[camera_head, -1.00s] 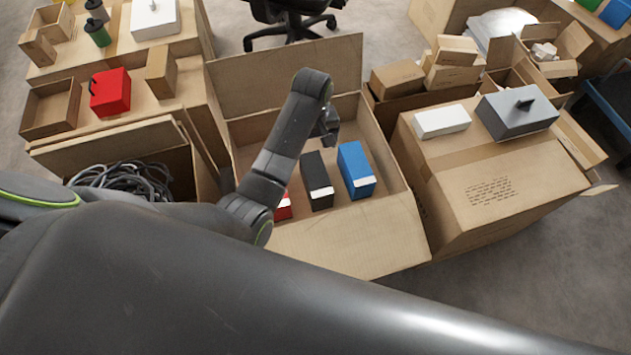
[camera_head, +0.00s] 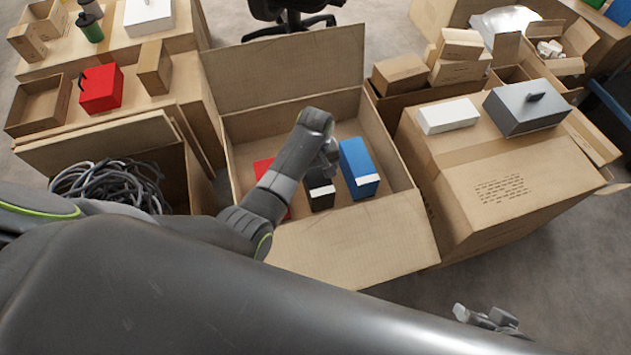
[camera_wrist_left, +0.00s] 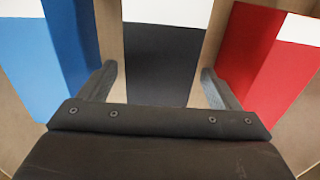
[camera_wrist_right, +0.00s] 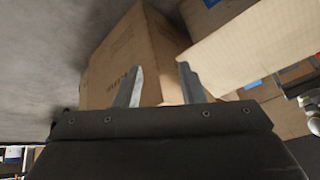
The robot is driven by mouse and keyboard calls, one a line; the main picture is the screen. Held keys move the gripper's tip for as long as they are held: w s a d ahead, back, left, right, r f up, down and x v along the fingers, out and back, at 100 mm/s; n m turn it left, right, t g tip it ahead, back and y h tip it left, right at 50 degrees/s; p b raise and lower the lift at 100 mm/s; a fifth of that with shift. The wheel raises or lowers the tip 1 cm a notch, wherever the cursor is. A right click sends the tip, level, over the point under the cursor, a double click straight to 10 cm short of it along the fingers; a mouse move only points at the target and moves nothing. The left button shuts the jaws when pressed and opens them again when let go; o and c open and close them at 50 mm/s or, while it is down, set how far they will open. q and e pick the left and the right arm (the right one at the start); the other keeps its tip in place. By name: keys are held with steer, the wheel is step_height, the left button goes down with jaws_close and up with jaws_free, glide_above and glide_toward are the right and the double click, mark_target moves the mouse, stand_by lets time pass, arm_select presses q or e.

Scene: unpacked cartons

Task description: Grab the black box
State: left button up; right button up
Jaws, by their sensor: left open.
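The black box (camera_head: 319,190) stands in the open carton (camera_head: 400,237), between a red box (camera_head: 264,170) and a blue box (camera_head: 357,168). My left arm hides part of the black box and the red box in the head view. My left gripper (camera_head: 326,160) is over the black box. In the left wrist view the black box (camera_wrist_left: 162,62) lies between the two open fingers (camera_wrist_left: 158,88), with a gap on each side. My right gripper (camera_head: 487,318) is at the lower right of the head view, away from the carton; its fingers stand apart and empty in the right wrist view (camera_wrist_right: 160,85).
The carton's back flap (camera_head: 285,72) stands upright. A closed carton (camera_head: 490,175) at right bears a white box (camera_head: 447,115) and a grey box (camera_head: 526,106). Left is a carton of cables (camera_head: 105,188). The blue and red boxes flank the fingers closely.

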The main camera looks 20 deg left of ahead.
arm_select(q)
step_height(320, 180, down, 2)
steer(key=shift+f+b, duration=0.15)
steer(key=shift+b, duration=0.15)
arm_select(e)
steer(key=w+d+r+t+h, duration=0.1)
steer(key=w+d+r+t, duration=0.1)
steer(key=w+r+t, duration=0.2)
steer(key=w, duration=0.3)
steer(key=shift+r+t, duration=0.35)
steer(key=shift+t, duration=0.05)
arm_select(q)
steer(key=c, duration=1.4)
